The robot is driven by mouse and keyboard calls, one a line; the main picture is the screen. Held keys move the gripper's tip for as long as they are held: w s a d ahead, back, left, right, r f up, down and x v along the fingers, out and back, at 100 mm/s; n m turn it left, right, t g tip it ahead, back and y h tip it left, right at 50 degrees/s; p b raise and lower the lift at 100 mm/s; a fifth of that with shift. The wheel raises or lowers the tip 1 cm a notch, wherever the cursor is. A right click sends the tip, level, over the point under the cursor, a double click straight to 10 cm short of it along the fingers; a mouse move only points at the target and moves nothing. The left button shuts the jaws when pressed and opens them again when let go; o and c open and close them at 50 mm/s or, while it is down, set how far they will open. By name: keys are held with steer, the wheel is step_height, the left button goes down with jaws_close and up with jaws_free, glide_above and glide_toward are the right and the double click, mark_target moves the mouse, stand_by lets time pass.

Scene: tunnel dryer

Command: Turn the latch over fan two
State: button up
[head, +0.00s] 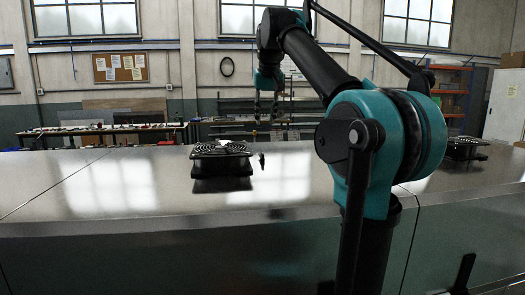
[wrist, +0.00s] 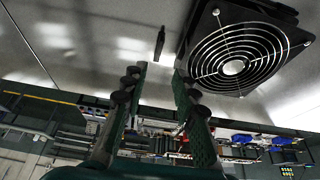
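A black fan (head: 220,148) with a round wire guard sits on the metal dryer top in the head view. It is large at the upper right of the wrist view (wrist: 238,62). A small dark latch (head: 262,160) stands just right of this fan in the head view. In the wrist view the latch (wrist: 160,42) is a thin dark bar left of the fan, beyond the fingertips. My gripper (head: 266,112) hangs above the dryer top, near the latch. In the wrist view its fingers (wrist: 160,76) are apart with nothing between them. No fan number is readable.
A second fan unit (head: 466,147) stands farther right on the dryer top, beyond my arm. The metal top (head: 110,185) is bare left of the near fan. A bench with tools (head: 95,130) runs along the back wall.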

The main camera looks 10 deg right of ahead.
mark_target(263, 154)
steer(key=x, duration=1.4)
jaws_close()
